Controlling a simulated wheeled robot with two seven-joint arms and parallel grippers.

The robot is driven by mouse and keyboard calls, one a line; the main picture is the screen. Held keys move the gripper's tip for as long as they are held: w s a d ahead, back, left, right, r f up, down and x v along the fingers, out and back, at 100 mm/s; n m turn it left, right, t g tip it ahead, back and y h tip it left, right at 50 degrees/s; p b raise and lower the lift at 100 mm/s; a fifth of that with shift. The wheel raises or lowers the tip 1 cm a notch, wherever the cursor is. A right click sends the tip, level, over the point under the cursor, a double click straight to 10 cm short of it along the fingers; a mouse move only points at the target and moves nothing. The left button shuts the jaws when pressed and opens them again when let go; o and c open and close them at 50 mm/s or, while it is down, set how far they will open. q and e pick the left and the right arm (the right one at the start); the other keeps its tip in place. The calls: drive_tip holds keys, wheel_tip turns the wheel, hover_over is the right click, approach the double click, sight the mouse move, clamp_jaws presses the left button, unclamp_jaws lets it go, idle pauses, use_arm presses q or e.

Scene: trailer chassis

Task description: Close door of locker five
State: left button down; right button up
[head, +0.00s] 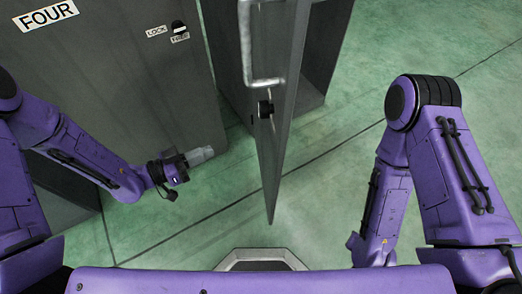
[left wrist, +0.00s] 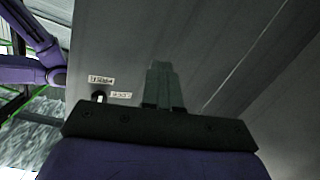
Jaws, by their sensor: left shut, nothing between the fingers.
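A grey locker door (head: 284,100) stands open, edge toward me, in the middle of the head view. It has a pale bar handle (head: 246,45) and a dark lock knob (head: 265,108). No number shows on it, so I cannot read which locker it belongs to. The dark locker body (head: 318,75) is partly hidden behind it. My left gripper (head: 206,154) is shut and empty, left of the open door and apart from it, low near the front of locker four. Its closed fingers (left wrist: 162,84) also show in the left wrist view. My right gripper is out of view.
Locker four's grey front (head: 105,85), with a "FOUR" label (head: 46,15) and lock labels (head: 158,31), stands left of the open door. In the left wrist view, a similar labelled grey panel (left wrist: 210,60) lies beyond the fingers. Green floor (head: 335,180) is clear right of the door.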

use_arm(q)
drive_tip(key=s+d+r+m+g+h, duration=0.2)
drive_tip(key=s+m+g+h, duration=0.1)
drive_tip(key=s+m+g, duration=0.35)
approach(274, 161)
drive_tip(key=shift+m+t, duration=0.35)
drive_tip(key=d, duration=0.4)
drive_tip(key=w+d+f, duration=0.1)
drive_tip(key=d, duration=0.1)
drive_tip(key=shift+d, duration=0.35)
drive_tip(key=shift+d, duration=0.15)
